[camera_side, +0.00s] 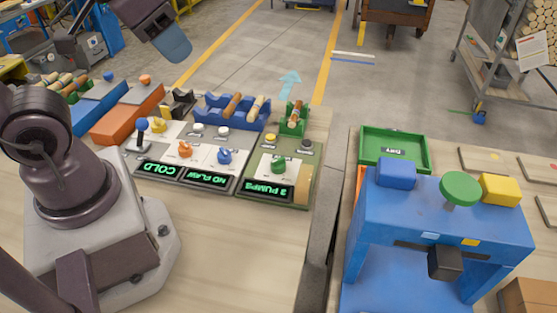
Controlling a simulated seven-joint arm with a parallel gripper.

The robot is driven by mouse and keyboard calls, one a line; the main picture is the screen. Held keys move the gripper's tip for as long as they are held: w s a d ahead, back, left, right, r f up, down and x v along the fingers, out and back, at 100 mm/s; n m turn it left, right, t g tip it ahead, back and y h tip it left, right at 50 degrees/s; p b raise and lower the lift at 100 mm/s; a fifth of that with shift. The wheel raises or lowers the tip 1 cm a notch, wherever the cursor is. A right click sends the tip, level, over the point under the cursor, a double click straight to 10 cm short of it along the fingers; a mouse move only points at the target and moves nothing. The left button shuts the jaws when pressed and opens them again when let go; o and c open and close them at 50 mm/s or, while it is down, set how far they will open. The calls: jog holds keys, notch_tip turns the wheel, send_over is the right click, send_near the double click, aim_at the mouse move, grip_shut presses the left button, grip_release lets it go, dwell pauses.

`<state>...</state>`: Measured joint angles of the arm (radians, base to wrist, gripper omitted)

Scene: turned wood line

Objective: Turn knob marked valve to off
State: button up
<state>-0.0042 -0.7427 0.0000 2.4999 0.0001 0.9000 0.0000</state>
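Three knobs stand on control panels on the wooden bench: an orange knob (185,149), a blue knob (224,156) and a green knob (278,166). Their small markings are too small to read, so I cannot tell which is marked valve or where each one points. Green-lit displays in front read, upside down, COLD (158,169), what looks like NO FLOW (206,178), and 3 PUMPS (265,189). The end of my arm, with a blue-grey tip that seems to be my gripper (173,46), hangs at the upper left, beyond and well above the panels. Its fingers cannot be made out.
A blue-balled lever (141,126) stands at the panels' left. Blue (232,108) and green (293,118) racks holding wooden pieces stand behind. A blue press (435,225) and green tray (396,145) are on the right bench, across a gap. Bare bench lies in front of the panels.

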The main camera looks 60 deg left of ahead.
jog(key=o, duration=0.4)
jog(key=w+f+g, duration=0.1)
jog(key=f, duration=0.1)
jog(key=w+f+g, duration=0.1)
jog(key=shift+w+a+f+g, duration=0.3)
jog(key=shift+a+f, duration=0.05)
jog(key=shift+f, duration=0.05)
jog(key=m+g, duration=0.3)
jog(key=m, duration=1)
send_over(278, 160)
notch_tip(278, 160, down, 17)
notch_tip(278, 160, down, 12)
jog(key=shift+w+f, duration=0.1)
jog(key=shift+f, duration=0.15)
jog(key=c, duration=0.7)
